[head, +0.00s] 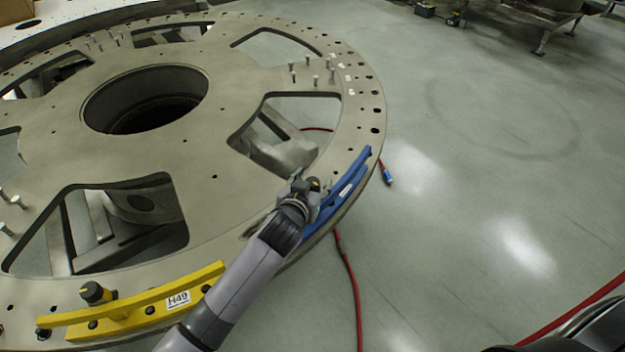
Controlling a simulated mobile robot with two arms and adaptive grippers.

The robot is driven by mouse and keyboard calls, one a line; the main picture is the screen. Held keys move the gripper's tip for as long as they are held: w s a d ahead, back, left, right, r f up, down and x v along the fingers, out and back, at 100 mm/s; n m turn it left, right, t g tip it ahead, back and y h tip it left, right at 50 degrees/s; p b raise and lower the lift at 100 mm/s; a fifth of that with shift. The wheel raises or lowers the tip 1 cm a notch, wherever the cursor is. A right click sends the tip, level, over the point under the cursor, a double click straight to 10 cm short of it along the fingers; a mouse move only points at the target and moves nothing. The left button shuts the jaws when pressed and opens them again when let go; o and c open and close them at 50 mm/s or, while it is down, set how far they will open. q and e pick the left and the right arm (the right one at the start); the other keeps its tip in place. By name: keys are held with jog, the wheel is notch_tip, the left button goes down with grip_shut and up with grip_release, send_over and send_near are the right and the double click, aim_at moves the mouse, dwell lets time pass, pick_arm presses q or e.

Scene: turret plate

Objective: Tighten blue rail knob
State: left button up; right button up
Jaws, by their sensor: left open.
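The blue rail (352,183) lies along the right rim of the large round metal plate (225,190). Its knob (315,184), dark with a yellow mark, stands at the rail's inner side and is partly hidden. My left arm comes up from the bottom, and its left gripper (309,187) is at the knob. Its fingers are open and appear to be around or right beside the knob; contact cannot be told at this size. The wrist hides the near part of the blue rail. My right gripper is not in view.
A yellow rail (140,305) labelled H49, with its own black and yellow knob (95,292), sits on the plate's near left rim. Several bolts stand up from the plate, which has large cutouts. A red hose (350,280) lies on the open floor to the right.

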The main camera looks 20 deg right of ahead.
pick_arm(q)
jog(key=shift+w+d+f, duration=0.1)
jog(key=shift+w, duration=0.1)
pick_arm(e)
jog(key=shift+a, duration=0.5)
pick_arm(q)
jog(key=c, duration=1.2)
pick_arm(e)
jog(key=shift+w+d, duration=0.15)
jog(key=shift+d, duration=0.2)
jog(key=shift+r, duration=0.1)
